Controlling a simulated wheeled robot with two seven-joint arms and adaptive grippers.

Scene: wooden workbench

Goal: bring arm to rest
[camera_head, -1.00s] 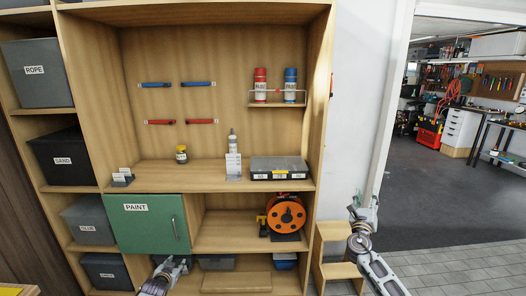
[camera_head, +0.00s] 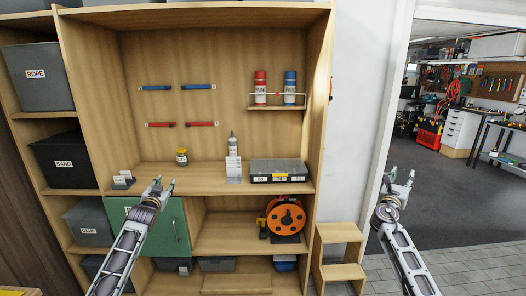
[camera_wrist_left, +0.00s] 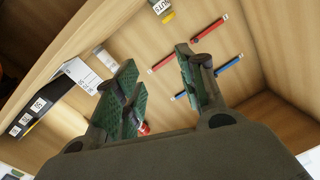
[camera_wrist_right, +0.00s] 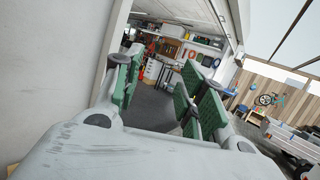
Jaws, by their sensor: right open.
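My left gripper (camera_head: 163,187) is raised in front of the cabinet, at the top of the green PAINT door (camera_head: 168,230), and its arm hides part of that door. In the left wrist view its fingers (camera_wrist_left: 158,65) are apart, with no object clearly held. My right gripper (camera_head: 402,182) is raised at the right of the cabinet, in front of the doorway. In the right wrist view its fingers (camera_wrist_right: 160,80) are apart and empty.
The shelf holds a yellow-lidded jar (camera_head: 182,157), a white bottle (camera_head: 232,145) and a grey organizer case (camera_head: 278,171). An orange cable reel (camera_head: 286,216) sits below. A wooden step stool (camera_head: 340,234) stands right of the cabinet. Open floor (camera_head: 450,200) lies beyond the doorway.

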